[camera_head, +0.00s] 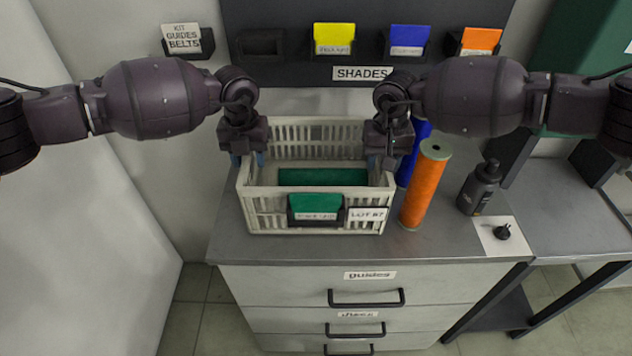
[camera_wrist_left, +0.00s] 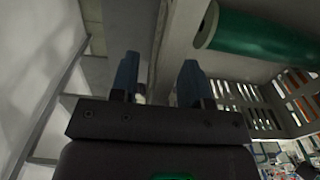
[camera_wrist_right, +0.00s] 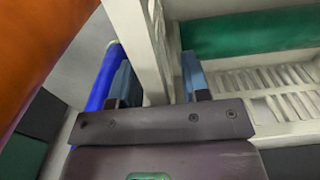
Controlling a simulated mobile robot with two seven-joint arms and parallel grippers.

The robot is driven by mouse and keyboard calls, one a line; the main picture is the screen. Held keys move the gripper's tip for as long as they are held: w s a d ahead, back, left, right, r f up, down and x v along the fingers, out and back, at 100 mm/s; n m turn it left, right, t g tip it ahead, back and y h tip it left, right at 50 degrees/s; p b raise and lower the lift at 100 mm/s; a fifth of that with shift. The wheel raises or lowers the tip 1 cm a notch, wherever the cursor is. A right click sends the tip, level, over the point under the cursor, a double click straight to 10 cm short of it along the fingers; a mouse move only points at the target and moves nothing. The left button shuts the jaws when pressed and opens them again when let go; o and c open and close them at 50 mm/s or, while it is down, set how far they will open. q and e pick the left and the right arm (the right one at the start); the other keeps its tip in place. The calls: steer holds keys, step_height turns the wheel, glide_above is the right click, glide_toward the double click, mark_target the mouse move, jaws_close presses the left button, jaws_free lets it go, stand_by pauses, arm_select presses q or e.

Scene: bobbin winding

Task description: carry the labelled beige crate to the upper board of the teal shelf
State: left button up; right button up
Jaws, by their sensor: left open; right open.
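The beige crate (camera_head: 268,218) stands upright on the grey cabinet top. Its front carries a green card (camera_head: 316,203) and a label reading LOT 87 (camera_head: 367,214). A green cylinder (camera_head: 322,177) lies inside and also shows in the left wrist view (camera_wrist_left: 262,38). My left gripper (camera_head: 248,158) is open at the crate's left wall, one blue finger on each side of it in the left wrist view (camera_wrist_left: 158,80). My right gripper (camera_head: 383,158) is open at the right wall, its fingers likewise astride the wall in the right wrist view (camera_wrist_right: 157,78). No shelf board is clearly visible.
An orange spool (camera_head: 427,185) and a blue one (camera_head: 410,170) stand close to the crate's right side. A dark bottle (camera_head: 480,188) and a white card with a small black part (camera_head: 502,234) are further right. A teal surface (camera_head: 590,45) is at upper right.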

arm_select(q)
jaws_close()
arm_select(e)
jaws_close()
arm_select(q)
steer(key=shift+w+r, duration=0.1)
steer(key=shift+r, duration=0.1)
arm_select(e)
steer(key=shift+r, duration=0.2)
